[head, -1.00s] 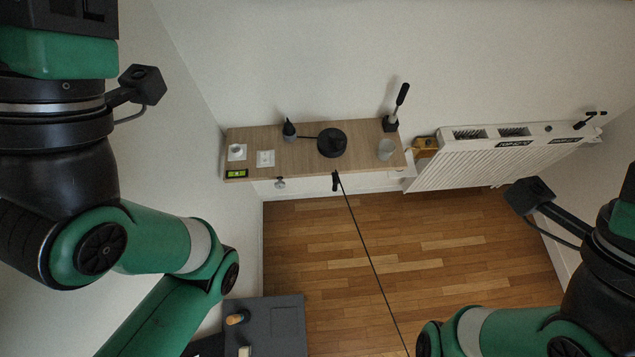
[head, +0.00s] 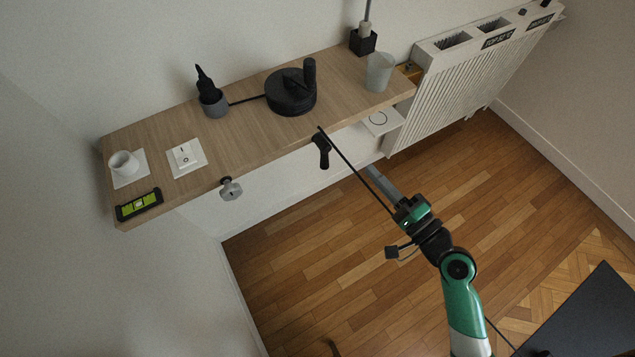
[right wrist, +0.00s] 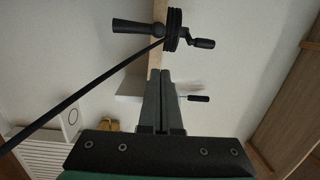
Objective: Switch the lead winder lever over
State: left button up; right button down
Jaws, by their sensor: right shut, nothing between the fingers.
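A round black winder (head: 290,97) with an upright crank knob (head: 310,72) sits on the wooden shelf. It also shows in the right wrist view (right wrist: 174,30). A black handle (head: 322,152) hangs at the shelf's front edge, below the winder; a thin black lead (head: 358,172) runs from there to the lower right. I cannot tell which part is the lever. My right gripper (head: 371,170) is shut and empty, below and right of the hanging handle, apart from it. Its closed fingers show in the right wrist view (right wrist: 160,74). My left gripper is out of view.
The shelf (head: 240,135) also holds a grey cup with a black item (head: 213,103), a white switch plate (head: 186,157), a white mug (head: 123,163), a level (head: 139,204) and a glass (head: 379,72). A white radiator (head: 455,85) stands at right. The floor in front is open.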

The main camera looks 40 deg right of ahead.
aim_at(323, 153)
notch_tip(323, 153, down, 6)
jog(key=s+d+b, duration=0.1)
jog(key=s+b, duration=0.1)
pick_arm(q)
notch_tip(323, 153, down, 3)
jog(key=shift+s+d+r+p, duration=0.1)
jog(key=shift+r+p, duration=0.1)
jog(key=shift+p, duration=0.75)
pick_arm(e)
jog(key=w+a, duration=0.2)
jog(key=w, duration=0.9)
jog(key=shift+w+r+m+h, duration=0.2)
jog(key=shift+w+m+h, duration=0.05)
jog(key=shift+m+h, duration=0.15)
jog(key=shift+g, duration=0.3)
